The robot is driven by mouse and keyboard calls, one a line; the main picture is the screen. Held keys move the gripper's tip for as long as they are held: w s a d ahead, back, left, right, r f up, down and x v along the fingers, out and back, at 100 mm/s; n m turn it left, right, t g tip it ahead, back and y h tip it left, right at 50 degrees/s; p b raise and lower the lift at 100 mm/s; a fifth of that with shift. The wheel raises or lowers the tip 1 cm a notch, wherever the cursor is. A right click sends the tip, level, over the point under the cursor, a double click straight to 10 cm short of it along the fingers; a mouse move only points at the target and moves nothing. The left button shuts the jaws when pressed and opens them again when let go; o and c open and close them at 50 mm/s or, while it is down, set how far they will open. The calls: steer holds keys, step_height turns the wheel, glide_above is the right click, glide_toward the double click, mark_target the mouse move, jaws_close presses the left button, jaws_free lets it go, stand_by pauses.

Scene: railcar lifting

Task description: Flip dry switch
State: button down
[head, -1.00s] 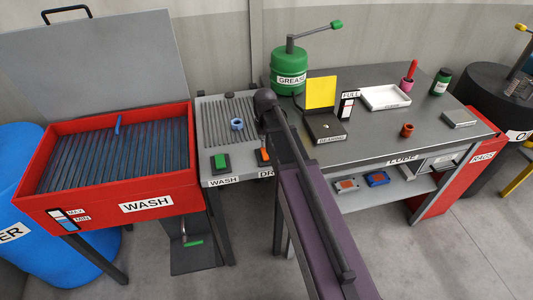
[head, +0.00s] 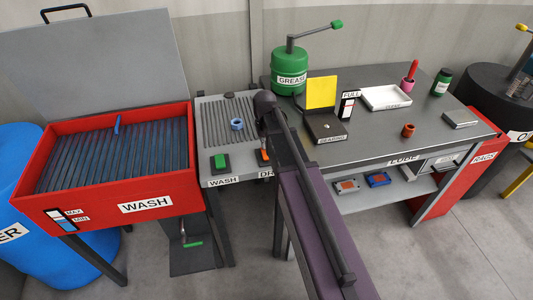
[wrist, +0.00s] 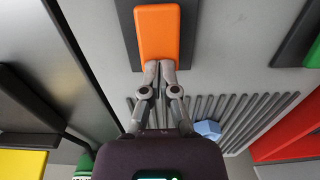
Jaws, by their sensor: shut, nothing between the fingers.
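The dry switch is an orange rocker (wrist: 157,30) on a dark base plate, set on the grey drain panel. In the head view the orange switch (head: 263,157) is partly hidden behind my arm, beside a label of which only "DR" shows. In the wrist view my gripper (wrist: 160,66) is shut and empty. Its fingertips meet at the lower end of the orange rocker and overlap its edge; I cannot tell whether they press on it. In the head view the fingers are hidden by my arm.
The green wash switch (head: 220,162) sits left of the dry switch. A blue nut (head: 237,124) lies on the ribbed panel. The red wash tank (head: 120,190) stands to the left. The dark lube table (head: 380,140) with a yellow plate (head: 321,92) stands to the right.

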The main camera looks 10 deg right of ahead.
steer(key=shift+f, duration=0.2)
steer(key=shift+r, duration=0.15)
steer(key=shift+r+p, duration=3.35)
steer(key=shift+r, duration=0.05)
steer(key=s, duration=1.6)
